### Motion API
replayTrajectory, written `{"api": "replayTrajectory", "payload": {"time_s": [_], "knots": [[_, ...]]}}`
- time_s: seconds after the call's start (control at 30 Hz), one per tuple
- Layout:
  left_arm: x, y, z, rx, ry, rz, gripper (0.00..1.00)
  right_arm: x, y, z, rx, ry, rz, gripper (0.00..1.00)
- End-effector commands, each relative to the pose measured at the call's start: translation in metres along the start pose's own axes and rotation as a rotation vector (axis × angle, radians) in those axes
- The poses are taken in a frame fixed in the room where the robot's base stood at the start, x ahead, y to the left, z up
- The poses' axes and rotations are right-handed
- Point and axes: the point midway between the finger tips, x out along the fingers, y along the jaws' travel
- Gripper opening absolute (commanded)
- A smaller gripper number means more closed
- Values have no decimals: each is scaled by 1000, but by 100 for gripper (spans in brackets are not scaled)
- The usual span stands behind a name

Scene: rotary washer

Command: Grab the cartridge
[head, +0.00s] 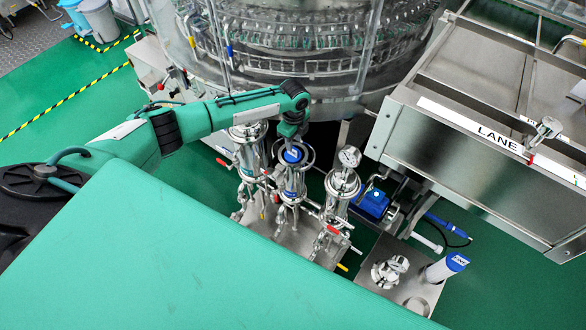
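My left arm reaches in from the left, and its gripper (291,136) points down over the middle of three steel filter housings. A blue-topped cartridge (292,156) shows in the open top of that middle housing (291,183), right below the gripper. I cannot tell whether the fingers touch it or how far apart they are. Another white cartridge with a blue cap (445,267) stands at the lower right on a steel plate, apart from the gripper. My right gripper is not in view.
The right housing (342,186) carries a round gauge, and the left housing (249,150) is partly behind my arm. A blue motor (374,203) sits to the right. The rotary washer (290,45) stands behind, and a steel lane cabinet (480,160) bounds the right side.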

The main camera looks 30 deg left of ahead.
Motion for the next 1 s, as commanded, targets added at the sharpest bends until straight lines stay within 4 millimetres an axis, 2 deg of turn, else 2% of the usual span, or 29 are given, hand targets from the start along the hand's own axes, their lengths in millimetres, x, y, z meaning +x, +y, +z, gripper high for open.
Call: {"api": "replayTrajectory", "payload": {"time_s": [0.17,0.3,0.63,0.67,0.83,1.0], "knots": [[22,3,1,-2,-1,3,35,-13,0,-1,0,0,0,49],[40,3,1,-2,0,4,35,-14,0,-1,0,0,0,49],[47,3,1,-2,0,2,35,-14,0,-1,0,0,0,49],[47,3,1,-2,0,2,34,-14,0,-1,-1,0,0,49],[47,3,1,-2,0,2,0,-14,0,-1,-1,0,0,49],[47,3,1,-2,0,2,0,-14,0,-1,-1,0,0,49]]}}
